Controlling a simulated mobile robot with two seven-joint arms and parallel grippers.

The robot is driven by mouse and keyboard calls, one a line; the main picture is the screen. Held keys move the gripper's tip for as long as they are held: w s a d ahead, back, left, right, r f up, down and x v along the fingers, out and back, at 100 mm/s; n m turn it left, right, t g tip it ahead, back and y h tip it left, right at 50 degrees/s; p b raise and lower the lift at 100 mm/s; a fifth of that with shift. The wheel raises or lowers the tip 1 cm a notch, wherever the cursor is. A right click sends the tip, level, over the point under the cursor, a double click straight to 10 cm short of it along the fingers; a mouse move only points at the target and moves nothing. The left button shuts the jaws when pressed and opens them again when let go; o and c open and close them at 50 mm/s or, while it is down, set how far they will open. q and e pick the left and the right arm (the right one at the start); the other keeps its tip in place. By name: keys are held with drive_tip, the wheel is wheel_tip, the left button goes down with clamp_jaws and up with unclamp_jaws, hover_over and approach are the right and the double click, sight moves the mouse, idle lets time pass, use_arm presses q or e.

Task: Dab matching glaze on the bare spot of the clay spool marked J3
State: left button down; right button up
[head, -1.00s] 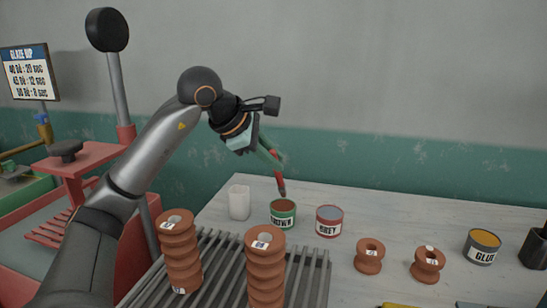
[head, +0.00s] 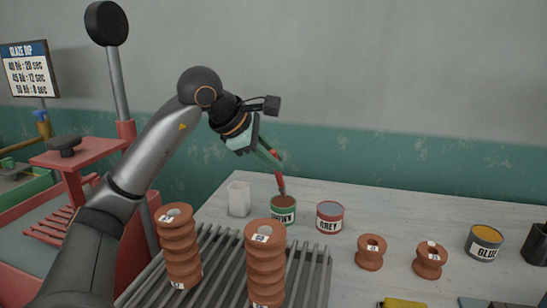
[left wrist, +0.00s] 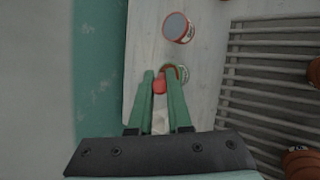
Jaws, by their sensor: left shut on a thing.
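My left gripper (head: 268,156) is shut on a red brush (head: 279,178), which slants down over the green can of brown glaze (head: 284,215). The brush tip is at the can's opening; I cannot tell whether it touches the glaze. In the left wrist view the brush (left wrist: 159,84) shows between the green fingers. A red can of grey glaze (head: 330,218) stands to the right. Two tall clay spools (head: 180,250) (head: 265,265) stand on the slatted rack, and two short ones (head: 370,254) (head: 429,262) on the table. Their labels are too small to read. My right gripper is out of view.
A white cup (head: 239,199) stands left of the brown can. The slatted rack (head: 217,265) is at the front left. A glue can (head: 484,243) and a dark cup (head: 537,248) are at the right. A yellow object (head: 404,303) lies at the front edge.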

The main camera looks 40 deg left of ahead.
use_arm(q)
drive_tip(key=shift+f+b, duration=0.4)
drive_tip(key=shift+f, duration=0.2)
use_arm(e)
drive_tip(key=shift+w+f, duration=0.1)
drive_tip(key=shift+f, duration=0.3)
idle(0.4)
use_arm(q)
drive_tip(key=shift+r+p, duration=1.65)
wheel_tip(320, 180, up, 3)
drive_tip(key=p, duration=0.2)
drive_tip(key=shift+f+p, duration=0.2)
drive_tip(key=shift+p, duration=0.15)
drive_tip(key=shift+r+p, duration=0.6)
drive_tip(key=shift+p, duration=0.05)
drive_tip(key=shift+r, duration=0.1)
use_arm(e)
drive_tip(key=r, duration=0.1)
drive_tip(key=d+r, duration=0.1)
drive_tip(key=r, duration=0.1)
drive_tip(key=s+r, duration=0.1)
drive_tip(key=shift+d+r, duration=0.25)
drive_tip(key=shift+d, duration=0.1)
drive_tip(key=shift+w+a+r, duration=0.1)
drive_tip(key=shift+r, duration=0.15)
